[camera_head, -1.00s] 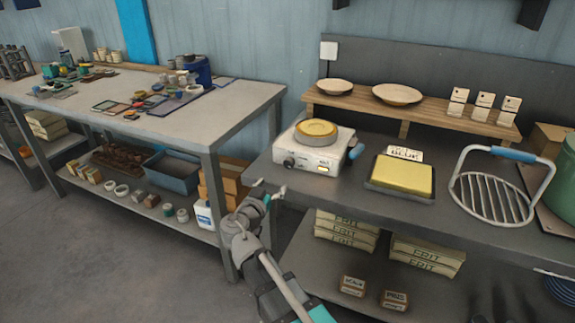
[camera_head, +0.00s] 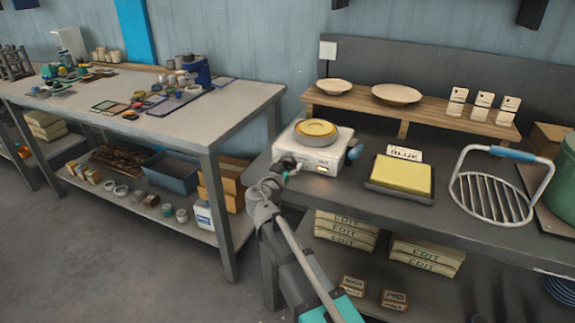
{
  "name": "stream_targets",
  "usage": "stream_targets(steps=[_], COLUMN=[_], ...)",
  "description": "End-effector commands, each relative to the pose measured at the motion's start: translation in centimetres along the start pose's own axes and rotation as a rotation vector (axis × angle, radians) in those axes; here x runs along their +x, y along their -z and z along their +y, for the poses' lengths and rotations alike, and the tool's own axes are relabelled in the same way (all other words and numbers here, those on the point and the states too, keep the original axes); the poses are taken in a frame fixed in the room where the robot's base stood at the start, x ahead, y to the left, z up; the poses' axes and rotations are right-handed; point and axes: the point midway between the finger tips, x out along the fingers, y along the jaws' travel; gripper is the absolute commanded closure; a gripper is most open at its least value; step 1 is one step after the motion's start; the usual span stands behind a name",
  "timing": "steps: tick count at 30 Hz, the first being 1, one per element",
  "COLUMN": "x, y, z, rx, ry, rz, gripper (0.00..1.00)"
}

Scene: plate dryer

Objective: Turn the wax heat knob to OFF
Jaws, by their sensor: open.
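The wax heater is a white box (camera_head: 336,153) with a round yellow wax pan (camera_head: 316,129) on top, at the left end of the dark bench. Its front carries the heat knob, which my gripper now largely hides, so its setting cannot be read. My gripper (camera_head: 286,168) is at the heater's front left, right by the knob. Its jaws are open; I cannot tell whether they touch the knob. A blue handle (camera_head: 355,152) sticks out at the heater's right side.
A yellow sponge tray (camera_head: 400,177) with a small labelled card (camera_head: 404,153) lies right of the heater. A wire rack with a blue handle (camera_head: 512,153) stands farther right. A wooden shelf (camera_head: 430,112) with bowls is behind. The floor (camera_head: 150,265) at left is clear.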

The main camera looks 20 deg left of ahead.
Motion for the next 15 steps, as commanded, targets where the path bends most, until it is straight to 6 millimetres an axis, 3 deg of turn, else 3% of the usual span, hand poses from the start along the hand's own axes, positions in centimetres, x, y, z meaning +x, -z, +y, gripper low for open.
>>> stream_targets(steps=[8, 15], x=[-0.01, -0.04], y=[0.0, 0.0], z=[-0.04, -0.08], rx=[0.0, 0.0], ry=[0.001, 0.001], rz=[0.0, 0.0], gripper=[0.19, 0.63])
